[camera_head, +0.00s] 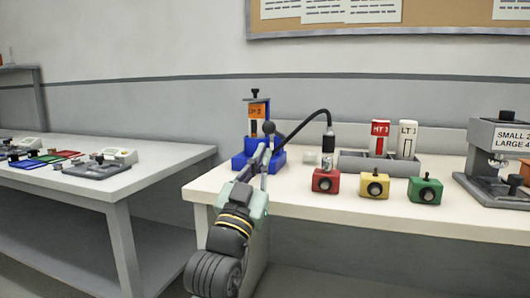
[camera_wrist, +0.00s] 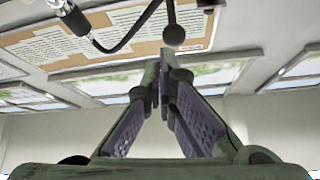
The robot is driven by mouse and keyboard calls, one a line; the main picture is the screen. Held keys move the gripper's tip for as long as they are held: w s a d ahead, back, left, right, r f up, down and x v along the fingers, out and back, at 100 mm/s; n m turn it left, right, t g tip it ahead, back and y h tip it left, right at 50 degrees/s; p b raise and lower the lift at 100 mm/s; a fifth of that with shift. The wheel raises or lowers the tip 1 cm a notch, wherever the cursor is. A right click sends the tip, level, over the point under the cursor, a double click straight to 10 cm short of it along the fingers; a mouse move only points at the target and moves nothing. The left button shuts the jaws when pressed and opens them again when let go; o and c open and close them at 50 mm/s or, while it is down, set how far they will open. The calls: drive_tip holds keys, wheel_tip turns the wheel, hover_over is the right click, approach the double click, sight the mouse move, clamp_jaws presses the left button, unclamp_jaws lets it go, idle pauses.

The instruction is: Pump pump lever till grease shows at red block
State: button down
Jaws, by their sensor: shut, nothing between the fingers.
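The blue pump (camera_head: 238,160) stands at the left end of the bench with an orange label. Its pump lever shows as a dark ball knob (camera_head: 269,128), also seen in the wrist view (camera_wrist: 174,35). My gripper (camera_head: 264,155) is in front of the pump, below the knob. Its fingers (camera_wrist: 164,78) are shut and empty, with the knob beyond their tips; I cannot tell if they touch the lever. A black hose (camera_head: 305,118) arches to a coupler (camera_head: 328,142) directly above the red block (camera_head: 326,182). I cannot tell whether the coupler is seated. No grease is discernible at the block.
Yellow (camera_head: 374,186) and green (camera_head: 425,190) blocks stand right of the red one. Behind them, a grey tray (camera_head: 350,163) holds a red cartridge (camera_head: 380,139) and a white one (camera_head: 408,140). A grey machine (camera_head: 496,165) stands far right. Another table (camera_head: 150,170) is at left.

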drive_tip(key=v, duration=0.6)
drive_tip(key=shift+f+b, duration=0.4)
drive_tip(key=shift+b, duration=0.05)
idle(0.6)
